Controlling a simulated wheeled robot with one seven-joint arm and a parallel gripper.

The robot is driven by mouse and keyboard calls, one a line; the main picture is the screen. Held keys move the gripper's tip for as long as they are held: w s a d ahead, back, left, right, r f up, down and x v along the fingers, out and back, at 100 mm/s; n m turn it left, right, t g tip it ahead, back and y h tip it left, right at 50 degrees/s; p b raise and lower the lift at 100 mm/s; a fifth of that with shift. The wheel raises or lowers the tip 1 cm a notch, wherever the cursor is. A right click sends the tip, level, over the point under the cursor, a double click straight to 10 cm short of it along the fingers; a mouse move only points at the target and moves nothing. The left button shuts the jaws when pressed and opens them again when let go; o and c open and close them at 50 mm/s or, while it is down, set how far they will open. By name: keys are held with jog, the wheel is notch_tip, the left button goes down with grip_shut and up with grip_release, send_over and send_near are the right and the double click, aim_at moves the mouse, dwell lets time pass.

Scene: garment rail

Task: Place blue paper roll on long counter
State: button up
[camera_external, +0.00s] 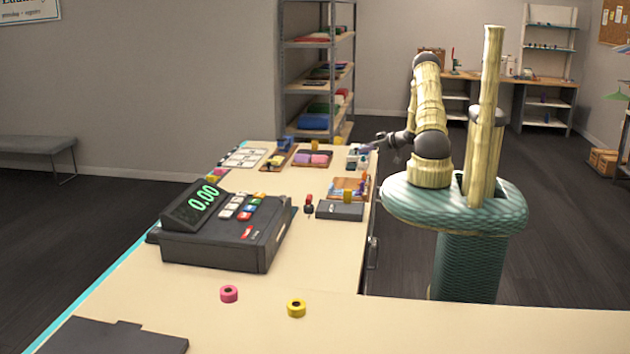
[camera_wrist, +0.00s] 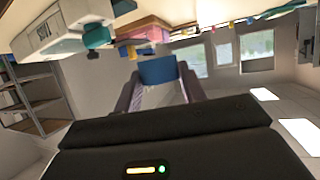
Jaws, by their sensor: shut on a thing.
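My gripper (camera_wrist: 157,85) is shut on the blue paper roll (camera_wrist: 158,70), which shows as a blue block between the two fingertips in the wrist view. In the external view my gripper (camera_external: 381,138) is at the right edge of the far part of the long counter (camera_external: 325,262). The roll cannot be made out clearly there. I cannot tell from these views whether the roll touches the counter. The wrist view is strongly tilted, with the counter's things along its top.
A cash register (camera_external: 225,228) stands mid-counter. A pink roll (camera_external: 229,294) and a yellow roll (camera_external: 296,308) sit in front of it. A dark box (camera_external: 340,211) and several trays and small items crowd the far part. The near counter is mostly bare. Shelves (camera_external: 318,75) stand behind.

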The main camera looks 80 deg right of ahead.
jog(key=w+a+r+n+y, duration=0.1)
jog(key=w+a, duration=0.9)
jog(key=w, duration=0.3)
jog(key=w+a+r+n+y, duration=0.1)
jog(key=w+a+r, duration=0.1)
jog(key=w+a, duration=0.9)
jog(key=shift+n+y, duration=0.6)
jog(key=shift+y, duration=0.3)
jog(key=w+a, duration=0.2)
jog(key=a, duration=0.7)
jog(key=w+a, duration=0.2)
jog(key=a, duration=0.6)
jog(key=w+a, duration=0.2)
jog(key=a, duration=0.7)
jog(key=shift+w+a+r, duration=0.2)
jog(key=shift+w+a, duration=0.1)
jog(key=shift+a, duration=0.05)
jog(key=shift+s+a+t, duration=0.15)
jog(key=shift+a+t, duration=0.15)
jog(key=shift+a, duration=0.15)
jog(key=shift+d, duration=0.2)
